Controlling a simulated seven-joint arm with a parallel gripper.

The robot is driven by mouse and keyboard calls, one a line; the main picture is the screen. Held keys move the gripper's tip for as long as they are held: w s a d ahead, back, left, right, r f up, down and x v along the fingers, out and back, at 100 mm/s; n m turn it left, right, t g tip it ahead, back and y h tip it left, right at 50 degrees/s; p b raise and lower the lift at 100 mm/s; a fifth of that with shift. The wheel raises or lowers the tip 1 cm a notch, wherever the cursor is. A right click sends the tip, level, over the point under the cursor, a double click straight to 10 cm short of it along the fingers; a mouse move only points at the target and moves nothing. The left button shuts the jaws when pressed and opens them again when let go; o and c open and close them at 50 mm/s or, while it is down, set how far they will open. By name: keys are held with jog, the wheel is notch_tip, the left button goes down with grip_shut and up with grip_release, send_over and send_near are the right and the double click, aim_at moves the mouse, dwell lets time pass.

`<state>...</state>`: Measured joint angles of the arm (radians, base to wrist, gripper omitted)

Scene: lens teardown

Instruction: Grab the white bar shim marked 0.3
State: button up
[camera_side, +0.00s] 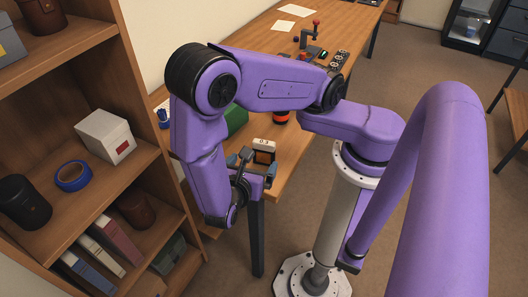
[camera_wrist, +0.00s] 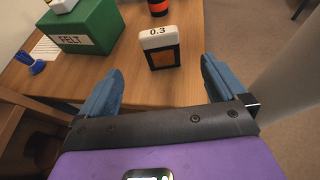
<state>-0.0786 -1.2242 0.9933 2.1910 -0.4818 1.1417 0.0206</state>
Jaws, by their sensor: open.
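The white bar shim marked 0.3 (camera_wrist: 157,32) forms the top of a dark block with an orange-brown front face (camera_wrist: 162,57), which stands upright on the wooden table. The shim also shows in the side view (camera_side: 263,143), near the table's front end. My gripper (camera_wrist: 157,78) is open and empty, with its two blue fingers spread wide. In the wrist view the block stands between and just beyond the fingertips, apart from both. In the side view my gripper (camera_side: 256,163) is close in front of the block and partly hides it.
A green box labelled FELT (camera_wrist: 85,28) stands to the left of the block. A black and orange cylinder (camera_wrist: 158,7) stands behind it. A blue item (camera_wrist: 30,62) is at the far left. A wooden shelf (camera_side: 120,165) stands close beside my arm.

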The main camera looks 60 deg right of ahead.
aim_at(263, 149)
jog(key=x, duration=1.3)
jog(key=shift+d+f, duration=0.15)
jog(key=shift+f, duration=0.05)
jog(key=c, duration=1.1)
